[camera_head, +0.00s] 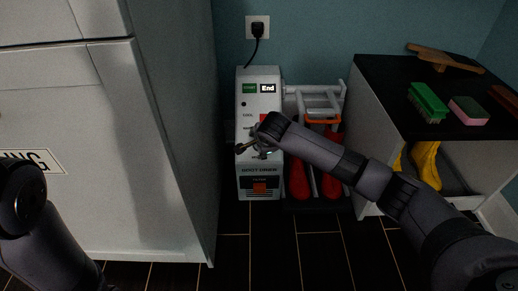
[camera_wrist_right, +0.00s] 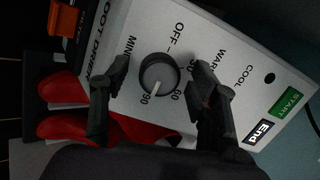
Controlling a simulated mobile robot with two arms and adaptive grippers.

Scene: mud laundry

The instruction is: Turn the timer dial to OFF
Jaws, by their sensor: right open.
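The boot dryer (camera_head: 259,88) is a white box on the floor against the wall, with a dark timer dial on its panel. In the right wrist view, the round grey dial (camera_wrist_right: 159,73) has a white pointer line aimed towards the 90 mark. The OFF label (camera_wrist_right: 179,32) is on the opposite side of the dial. My right gripper (camera_wrist_right: 161,69) is open, with one finger on each side of the dial; contact cannot be told. In the head view, the right gripper (camera_head: 252,149) is in front of the panel and hides the dial. My left gripper is out of view.
Red boots (camera_head: 299,180) stand on the rack beside the dryer. A tall white cabinet (camera_head: 150,130) is close on the left. On the right, a black-topped bench (camera_head: 385,90) bears a green brush (camera_head: 428,102) and a pink sponge (camera_head: 468,111). Dark floor is clear in front.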

